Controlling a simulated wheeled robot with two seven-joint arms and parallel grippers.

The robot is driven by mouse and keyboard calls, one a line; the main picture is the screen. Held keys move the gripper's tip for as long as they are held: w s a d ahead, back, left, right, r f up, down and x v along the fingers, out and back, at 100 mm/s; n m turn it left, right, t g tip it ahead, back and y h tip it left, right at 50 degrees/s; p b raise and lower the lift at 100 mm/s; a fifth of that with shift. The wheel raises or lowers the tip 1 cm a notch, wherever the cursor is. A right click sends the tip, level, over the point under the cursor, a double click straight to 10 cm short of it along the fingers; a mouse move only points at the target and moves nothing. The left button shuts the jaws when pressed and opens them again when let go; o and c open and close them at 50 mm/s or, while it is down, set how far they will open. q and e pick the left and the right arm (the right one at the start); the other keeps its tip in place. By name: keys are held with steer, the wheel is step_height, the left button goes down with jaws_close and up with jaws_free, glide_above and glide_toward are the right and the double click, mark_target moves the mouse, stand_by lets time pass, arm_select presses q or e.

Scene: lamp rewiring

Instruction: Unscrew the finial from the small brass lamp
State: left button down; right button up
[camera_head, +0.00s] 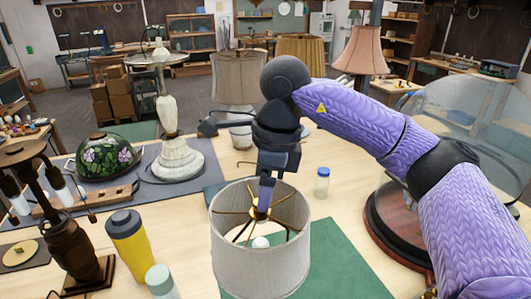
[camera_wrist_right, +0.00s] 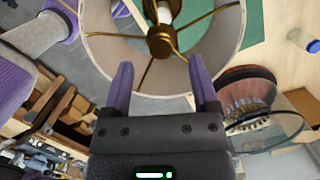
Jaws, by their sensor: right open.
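The lamp under my right gripper has a grey fabric drum shade (camera_head: 262,262) with thin brass arms meeting at a brass hub with the finial (camera_head: 259,213). The same brass centre piece (camera_wrist_right: 161,40) shows in the wrist view, ahead of the fingertips, within the shade's ring (camera_wrist_right: 232,45). The lamp's base is hidden by the shade. My right gripper (camera_head: 266,190) points down over the shade's open top. In the wrist view its two fingers (camera_wrist_right: 161,75) are spread apart with nothing between them. My left gripper is not in view.
A yellow bottle (camera_head: 127,240) and a pale-capped container (camera_head: 160,281) stand left of the shade. A bronze lamp (camera_head: 75,225) stands at far left. A small jar (camera_head: 322,183) and a glass dome (camera_head: 480,115) are to the right. The green mat (camera_head: 340,262) is clear at front right.

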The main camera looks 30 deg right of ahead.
steer(key=shift+w+a+f, duration=0.1)
steer(key=shift+w+f, duration=0.1)
steer(key=shift+f, duration=0.4)
steer(key=shift+w+a+f, duration=0.1)
steer(key=shift+w+f, duration=0.05)
steer(key=shift+f, duration=0.45)
steer(key=shift+s+a+f, duration=0.1)
steer(key=shift+f, duration=0.15)
jaws_close()
steer(key=c, duration=0.8)
jaws_free()
jaws_close()
steer(key=n, duration=0.4)
steer(key=shift+n+g, duration=0.3)
steer(key=shift+n, duration=0.1)
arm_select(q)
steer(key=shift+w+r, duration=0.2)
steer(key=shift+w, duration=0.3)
arm_select(e)
steer(key=n, duration=0.3)
steer(key=shift+g, duration=0.3)
